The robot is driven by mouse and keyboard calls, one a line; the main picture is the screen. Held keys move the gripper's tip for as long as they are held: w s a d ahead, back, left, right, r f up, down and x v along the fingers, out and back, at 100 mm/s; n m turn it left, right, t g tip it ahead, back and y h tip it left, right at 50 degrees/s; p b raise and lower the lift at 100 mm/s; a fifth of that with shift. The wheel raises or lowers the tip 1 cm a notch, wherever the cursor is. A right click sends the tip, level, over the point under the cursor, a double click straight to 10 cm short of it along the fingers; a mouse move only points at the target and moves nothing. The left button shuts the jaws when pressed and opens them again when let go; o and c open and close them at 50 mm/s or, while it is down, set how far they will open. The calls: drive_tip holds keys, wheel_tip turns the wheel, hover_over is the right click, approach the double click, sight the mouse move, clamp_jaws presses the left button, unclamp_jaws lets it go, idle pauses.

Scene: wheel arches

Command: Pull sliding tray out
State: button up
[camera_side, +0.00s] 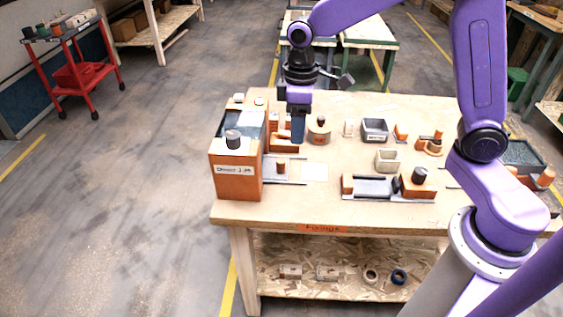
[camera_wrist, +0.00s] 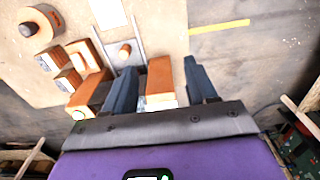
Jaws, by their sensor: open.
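The sliding tray (camera_side: 284,170) is a flat grey piece with a small orange knob (camera_side: 281,167) on it, low at the right side of the orange box (camera_side: 236,176). In the wrist view the tray (camera_wrist: 135,56) and its knob (camera_wrist: 123,50) show just beyond the left finger. My gripper (camera_side: 298,143) points down above the table, behind the tray. In the wrist view my gripper (camera_wrist: 160,66) has its two dark fingers wide apart. An orange surface (camera_wrist: 160,82) shows between them; I cannot tell whether they touch it.
The orange box carries a dark knob (camera_side: 233,139) and a glassy top. A round wooden piece (camera_side: 319,131) and orange blocks (camera_wrist: 85,58) stand near my gripper. A second grey slide assembly (camera_side: 375,187) lies to the right. A pale sheet (camera_side: 314,171) lies flat beside the tray.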

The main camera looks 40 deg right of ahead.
drive_tip(key=m, duration=0.2)
approach(282, 160)
wheel_tip(282, 160, down, 11)
drive_tip(key=shift+r, duration=0.1)
idle(0.5)
